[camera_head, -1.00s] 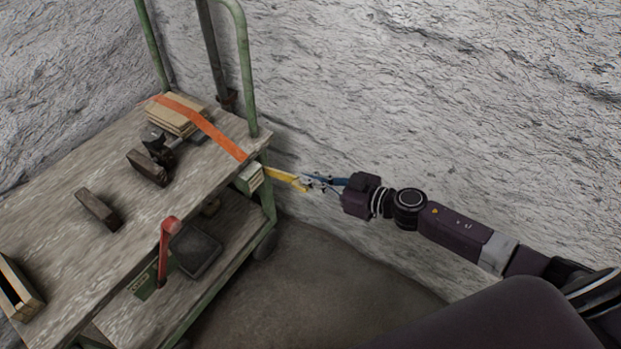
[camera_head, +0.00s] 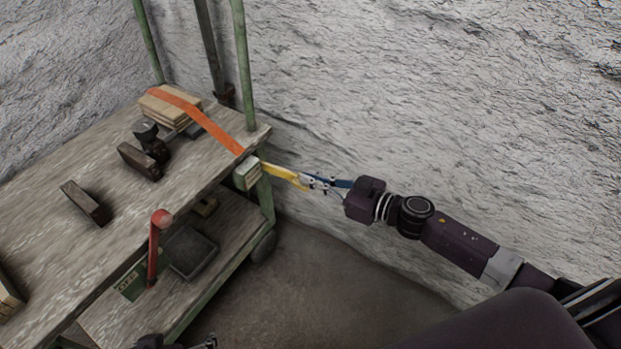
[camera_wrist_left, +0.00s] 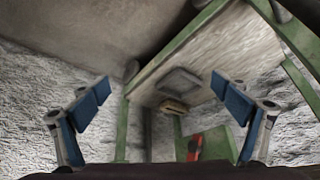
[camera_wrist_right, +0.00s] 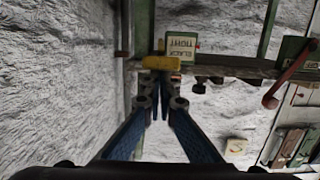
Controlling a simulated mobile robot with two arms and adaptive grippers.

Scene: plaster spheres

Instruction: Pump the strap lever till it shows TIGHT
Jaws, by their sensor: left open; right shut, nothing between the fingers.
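The orange strap (camera_head: 198,117) runs over a stack of flat boards (camera_head: 168,107) to the cart's corner. A pale indicator box (camera_head: 246,174) sits there; in the right wrist view its label (camera_wrist_right: 183,48) reads SLACK and TIGHT, but I cannot tell which is marked. The yellow strap lever (camera_head: 280,172) sticks out from the corner toward the right. My right gripper (camera_head: 312,182) is shut and empty at the lever's outer end; I cannot tell whether it touches. My left gripper (camera_wrist_left: 160,90) is open and empty; only a bit shows at the head view's bottom edge.
The cart has a red-knobbed lever (camera_head: 161,219) at its near side, dark blocks (camera_head: 87,203) on top and a dark tray (camera_head: 193,252) on the lower shelf. A rough white wall (camera_head: 430,110) stands close behind my right arm. The floor (camera_head: 330,280) right of the cart is clear.

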